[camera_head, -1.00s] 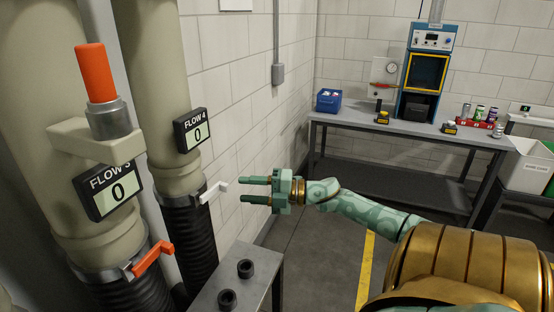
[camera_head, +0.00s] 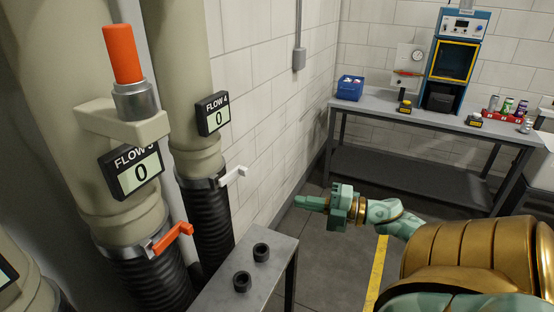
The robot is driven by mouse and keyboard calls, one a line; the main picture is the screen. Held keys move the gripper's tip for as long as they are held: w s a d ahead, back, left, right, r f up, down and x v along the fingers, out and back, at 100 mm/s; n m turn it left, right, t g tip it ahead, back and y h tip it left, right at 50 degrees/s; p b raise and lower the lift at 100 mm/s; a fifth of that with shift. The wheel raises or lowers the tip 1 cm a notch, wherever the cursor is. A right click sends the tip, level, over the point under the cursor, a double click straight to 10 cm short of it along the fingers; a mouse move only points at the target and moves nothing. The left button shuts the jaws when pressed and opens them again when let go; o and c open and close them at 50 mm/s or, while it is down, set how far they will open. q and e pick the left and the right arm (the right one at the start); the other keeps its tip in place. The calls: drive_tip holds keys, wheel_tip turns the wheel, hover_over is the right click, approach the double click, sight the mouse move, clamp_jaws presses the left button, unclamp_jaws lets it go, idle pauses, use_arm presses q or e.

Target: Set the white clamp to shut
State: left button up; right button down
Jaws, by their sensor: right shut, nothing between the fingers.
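The white clamp (camera_head: 234,175) is a small white lever on the metal collar of the rear pipe, under the FLOW 4 display (camera_head: 213,114). Its handle sticks out to the right and slightly up from the collar. My right gripper (camera_head: 300,202) is pale green, comes in from the right and points left. It is to the right of the white clamp and a little lower in the picture, apart from it. Its fingers are together with nothing between them. My left gripper is not in view.
An orange clamp (camera_head: 172,238) sits on the front pipe, below the FLOW 3 display (camera_head: 131,171). A grey metal stand (camera_head: 215,290) with two black round holders is below the clamps. A workbench (camera_head: 420,118) with a blue box (camera_head: 350,88) and a machine (camera_head: 455,60) stands at the back.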

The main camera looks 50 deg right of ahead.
drive_tip(key=s+a+r+m+h, duration=0.1)
drive_tip(key=s+a+h, duration=0.1)
drive_tip(key=m+t+h+p, duration=0.2)
drive_tip(key=h+p, duration=0.1)
approach(247, 173)
drive_tip(key=w, duration=0.3)
drive_tip(key=w+a, duration=0.1)
drive_tip(key=w, duration=0.1)
drive_tip(key=shift+w+r, duration=0.1)
drive_tip(key=shift+r, duration=0.15)
drive_tip(key=shift+w+a+f, duration=0.1)
drive_tip(key=shift+w+a, duration=0.1)
drive_tip(key=shift+w, duration=0.5)
